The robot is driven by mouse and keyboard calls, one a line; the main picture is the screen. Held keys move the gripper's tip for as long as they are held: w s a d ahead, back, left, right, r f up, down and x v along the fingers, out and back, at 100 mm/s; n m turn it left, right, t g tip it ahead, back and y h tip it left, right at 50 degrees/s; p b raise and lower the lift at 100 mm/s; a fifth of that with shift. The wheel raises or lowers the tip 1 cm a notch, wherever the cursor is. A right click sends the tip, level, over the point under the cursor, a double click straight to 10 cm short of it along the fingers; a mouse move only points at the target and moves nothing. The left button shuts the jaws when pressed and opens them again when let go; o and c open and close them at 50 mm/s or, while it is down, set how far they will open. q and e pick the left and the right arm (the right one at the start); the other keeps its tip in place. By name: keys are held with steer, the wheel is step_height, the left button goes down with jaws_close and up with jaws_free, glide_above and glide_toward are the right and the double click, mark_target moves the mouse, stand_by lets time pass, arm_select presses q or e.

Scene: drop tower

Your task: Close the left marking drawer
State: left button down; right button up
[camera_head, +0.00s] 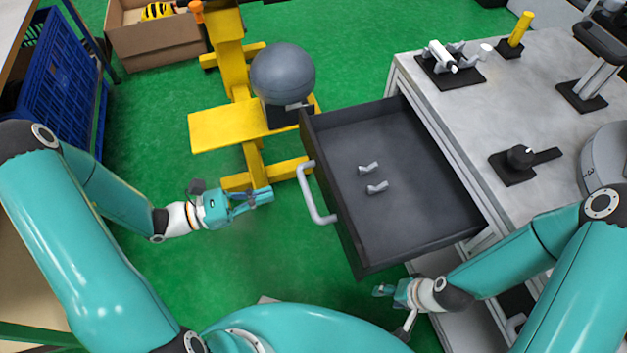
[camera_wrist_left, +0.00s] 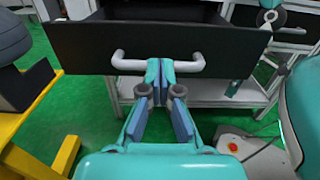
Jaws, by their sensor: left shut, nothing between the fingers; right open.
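The drawer (camera_head: 412,214) is dark grey and pulled far out of the grey-topped cabinet (camera_head: 470,105). Two small light metal pieces (camera_head: 372,178) lie inside it. Its light grey bar handle (camera_head: 313,196) is on the front panel, facing left. My left gripper (camera_head: 268,195) is shut and empty, a short way left of the handle in the head view. In the left wrist view the shut fingertips (camera_wrist_left: 160,66) overlap the middle of the handle (camera_wrist_left: 192,66); I cannot tell there if they touch. My right gripper (camera_head: 378,291) is open below the drawer's near corner.
A yellow stand (camera_head: 225,128) with a dark grey ball (camera_head: 283,73) is behind the handle. A blue crate (camera_head: 62,80) and a cardboard box (camera_head: 155,42) stand back left. Several fixtures stand on the cabinet top.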

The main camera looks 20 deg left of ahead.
mark_target(326, 179)
arm_select(q)
steer(key=x, duration=1.1)
steer(key=shift+d+b, duration=0.15)
steer(key=shift+b, duration=0.2)
